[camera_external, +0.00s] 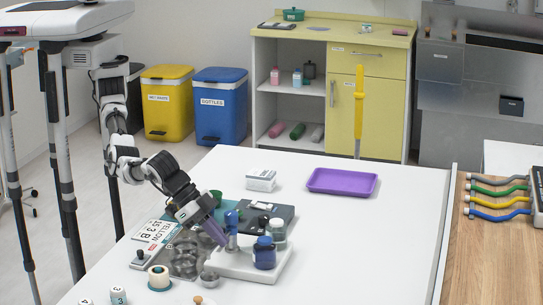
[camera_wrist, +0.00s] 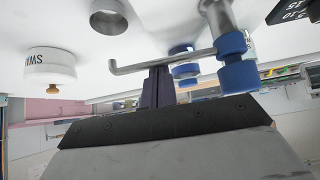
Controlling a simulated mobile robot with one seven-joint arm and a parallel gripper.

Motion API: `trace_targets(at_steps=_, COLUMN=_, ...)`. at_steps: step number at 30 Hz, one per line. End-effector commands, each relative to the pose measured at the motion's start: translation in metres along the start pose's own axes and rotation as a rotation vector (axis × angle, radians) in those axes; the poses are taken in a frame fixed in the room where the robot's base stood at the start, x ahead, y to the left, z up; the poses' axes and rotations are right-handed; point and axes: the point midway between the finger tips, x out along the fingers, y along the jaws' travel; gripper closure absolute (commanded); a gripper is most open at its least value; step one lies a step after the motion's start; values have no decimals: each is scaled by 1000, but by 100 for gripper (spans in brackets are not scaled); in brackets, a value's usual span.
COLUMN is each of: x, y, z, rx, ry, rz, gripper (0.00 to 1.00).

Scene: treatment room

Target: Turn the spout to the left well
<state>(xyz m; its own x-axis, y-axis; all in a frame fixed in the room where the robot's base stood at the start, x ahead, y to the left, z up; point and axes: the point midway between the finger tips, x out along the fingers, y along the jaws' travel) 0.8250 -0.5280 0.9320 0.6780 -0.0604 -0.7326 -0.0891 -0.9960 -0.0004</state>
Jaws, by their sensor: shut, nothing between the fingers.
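The spout (camera_wrist: 165,60) is a thin grey metal rod with a bent tip. In the wrist view it runs left from a metal post (camera_wrist: 219,15) with blue collars. In the external view the blue-topped post (camera_external: 232,222) stands on a white base (camera_external: 228,266), and the rod is mostly hidden by my gripper. My gripper (camera_external: 223,241) has purple fingers, closed together and empty; in the wrist view the fingers (camera_wrist: 158,85) are beside the spout's middle, and I cannot tell whether they touch it. A metal cup-like well (camera_external: 208,279) is at the base's left; it also shows in the wrist view (camera_wrist: 108,20).
A blue jar (camera_external: 264,254) and a grey-lidded jar (camera_external: 278,230) stand right of the post. A dark box (camera_external: 266,215) lies behind. A labelled swab pot (camera_wrist: 50,65) is at the left of the wrist view. A purple tray (camera_external: 342,182) lies farther back; the table's right side is clear.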

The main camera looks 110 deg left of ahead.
Motion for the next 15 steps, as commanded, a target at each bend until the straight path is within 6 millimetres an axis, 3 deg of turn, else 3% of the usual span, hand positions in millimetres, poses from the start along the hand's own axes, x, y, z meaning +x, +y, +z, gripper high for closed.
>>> trace_targets(at_steps=15, x=-3, y=0, z=3, rx=46, ry=1, rz=42, gripper=100)
